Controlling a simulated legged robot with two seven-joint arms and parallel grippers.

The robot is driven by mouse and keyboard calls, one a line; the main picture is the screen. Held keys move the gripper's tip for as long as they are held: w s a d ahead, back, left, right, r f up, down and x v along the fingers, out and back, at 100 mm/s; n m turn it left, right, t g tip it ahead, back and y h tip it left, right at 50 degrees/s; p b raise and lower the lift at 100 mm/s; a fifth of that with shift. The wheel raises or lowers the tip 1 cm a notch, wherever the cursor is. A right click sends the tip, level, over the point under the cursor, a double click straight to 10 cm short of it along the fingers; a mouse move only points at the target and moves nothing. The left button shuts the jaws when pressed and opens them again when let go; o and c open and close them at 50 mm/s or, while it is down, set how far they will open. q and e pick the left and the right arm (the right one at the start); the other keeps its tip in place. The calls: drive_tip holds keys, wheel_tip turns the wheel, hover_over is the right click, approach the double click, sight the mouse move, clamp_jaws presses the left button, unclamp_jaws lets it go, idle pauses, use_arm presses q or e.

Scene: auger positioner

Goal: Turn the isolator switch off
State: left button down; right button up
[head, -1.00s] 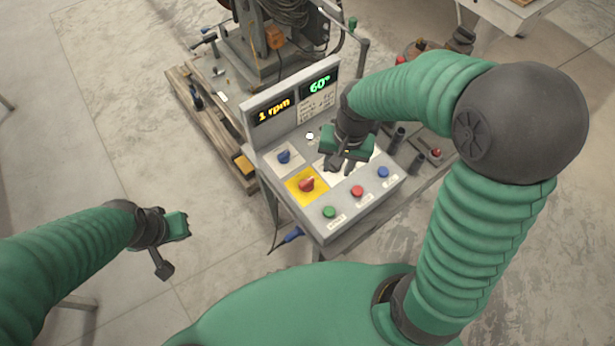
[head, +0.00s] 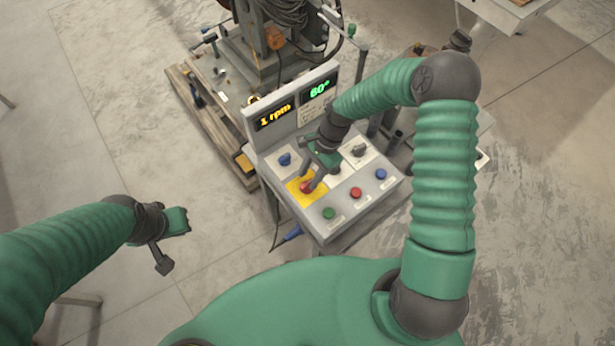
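The isolator switch, a red knob (head: 305,187) on a yellow plate (head: 294,194), sits on the sloped top of the grey control box (head: 345,213). My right gripper (head: 313,182) is over it, with its fingers pointing down at the knob and partly covering the knob and plate. One finger shows beside or against the knob; I cannot tell whether they touch or how far apart the fingers are. My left gripper (head: 173,243) hangs over bare floor at the left, away from the box, with its fingers spread apart and empty.
The box also carries a blue knob (head: 284,159), a black knob (head: 359,150), and green (head: 328,213), red (head: 355,193) and blue (head: 381,174) buttons. A display panel (head: 290,105) reading 1 rpm and 60° stands behind. A machine on a wooden pallet (head: 205,125) is beyond.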

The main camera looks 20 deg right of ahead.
drive_tip(key=shift+s+a+f, duration=0.1)
drive_tip(key=shift+s+f, duration=0.05)
drive_tip(key=shift+f, duration=0.35)
drive_tip(key=shift+s+a+f, duration=0.1)
drive_tip(key=shift+f, duration=0.4)
clamp_jaws()
